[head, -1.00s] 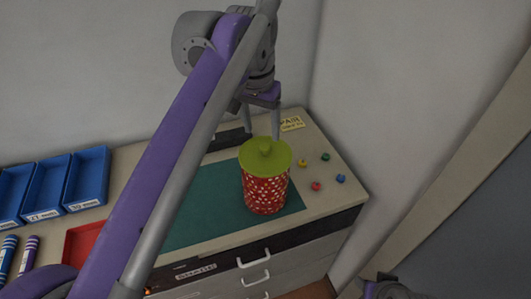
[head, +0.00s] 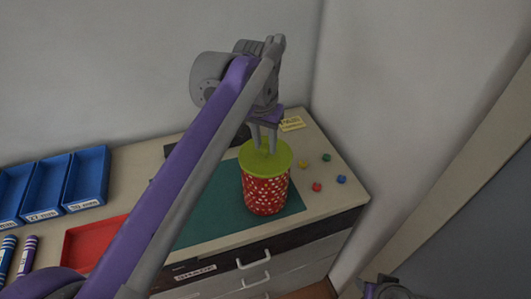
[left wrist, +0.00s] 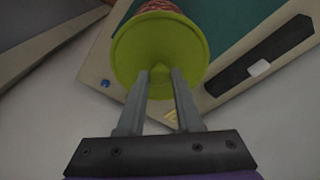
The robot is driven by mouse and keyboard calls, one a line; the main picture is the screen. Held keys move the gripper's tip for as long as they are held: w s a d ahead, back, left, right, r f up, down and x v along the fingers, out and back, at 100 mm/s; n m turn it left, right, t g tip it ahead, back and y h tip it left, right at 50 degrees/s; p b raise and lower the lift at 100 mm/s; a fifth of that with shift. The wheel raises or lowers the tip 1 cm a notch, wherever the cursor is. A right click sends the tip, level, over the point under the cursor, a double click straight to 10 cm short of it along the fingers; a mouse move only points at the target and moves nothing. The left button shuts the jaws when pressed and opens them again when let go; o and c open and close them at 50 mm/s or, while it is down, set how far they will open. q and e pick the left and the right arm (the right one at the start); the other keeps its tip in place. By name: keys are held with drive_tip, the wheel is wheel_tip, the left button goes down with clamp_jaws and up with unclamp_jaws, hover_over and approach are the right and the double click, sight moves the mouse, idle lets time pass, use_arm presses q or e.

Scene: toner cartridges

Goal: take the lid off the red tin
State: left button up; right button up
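The red tin (head: 265,194), with a white pattern, stands upright on the green mat (head: 218,222); it also shows at the top of the left wrist view (left wrist: 162,6). Its yellow-green lid (head: 279,161) sits on top, with a knob in the middle. My left gripper (head: 264,145) points down from above the lid. My right gripper's fingers are not visible.
Small coloured pieces (head: 317,187) and a yellow note (head: 292,123) lie right of and behind the tin. Blue bins (head: 87,178), a red tray (head: 70,250) and purple-and-white tubes (head: 27,254) are at left. A wall closes the right side.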

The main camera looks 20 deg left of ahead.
sight(265, 147)
use_arm(q)
clamp_jaws()
wheel_tip(265, 147, up, 10)
drive_tip(key=p, duration=0.1)
idle(0.4)
